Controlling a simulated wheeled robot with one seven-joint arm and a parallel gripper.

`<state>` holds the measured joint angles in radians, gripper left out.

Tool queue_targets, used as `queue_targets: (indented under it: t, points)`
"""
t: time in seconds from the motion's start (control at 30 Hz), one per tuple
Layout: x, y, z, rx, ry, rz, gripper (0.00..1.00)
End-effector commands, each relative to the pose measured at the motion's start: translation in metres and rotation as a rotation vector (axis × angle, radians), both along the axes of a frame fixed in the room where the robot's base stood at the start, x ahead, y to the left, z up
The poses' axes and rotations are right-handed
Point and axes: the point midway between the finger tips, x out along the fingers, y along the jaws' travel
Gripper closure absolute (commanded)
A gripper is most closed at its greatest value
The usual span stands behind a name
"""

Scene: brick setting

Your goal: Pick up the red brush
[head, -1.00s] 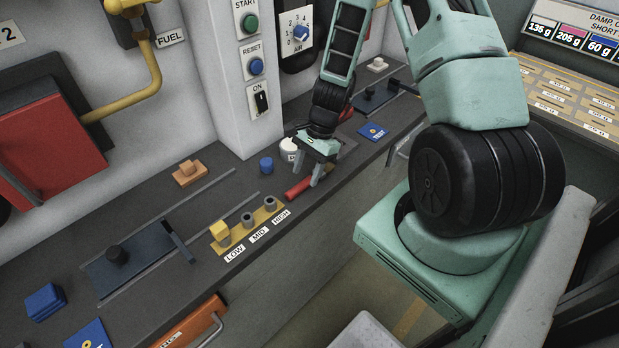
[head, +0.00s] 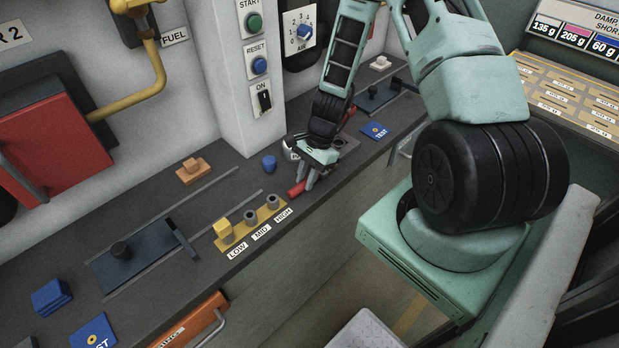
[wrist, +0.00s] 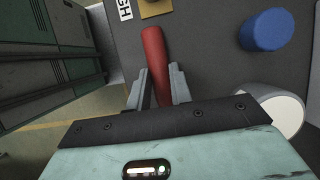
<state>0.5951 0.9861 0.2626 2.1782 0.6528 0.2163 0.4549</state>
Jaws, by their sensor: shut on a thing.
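The red brush (head: 296,190) is by the front edge of the dark bench, beside the HIGH label. Only its red handle shows in the head view; the rest is hidden by my gripper. My gripper (head: 310,182) is over the brush, fingers pointing down, shut on it. In the wrist view the red brush (wrist: 154,50) runs up between the two fingers of my gripper (wrist: 158,88). Its lower end is hidden behind the gripper body. I cannot tell whether it is clear of the bench.
A blue cylinder (head: 269,162) and a white round object (head: 289,150) stand close to my gripper. The yellow LOW, MID, HIGH rack (head: 240,236) is to the left. A blue TEST card (head: 375,130) lies to the right. A pillar with buttons (head: 232,100) rises behind.

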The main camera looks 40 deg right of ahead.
Motion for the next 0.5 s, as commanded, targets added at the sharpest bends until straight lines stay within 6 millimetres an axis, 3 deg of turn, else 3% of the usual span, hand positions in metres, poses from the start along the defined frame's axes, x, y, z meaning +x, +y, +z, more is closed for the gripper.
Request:
queue_targets:
  t: [0.27, 0.5]
  points:
    - [0.001, 0.000, 0.014, -0.002, -0.002, 0.001, 1.00]
    - [0.001, 0.000, 0.050, -0.003, -0.004, 0.002, 1.00]
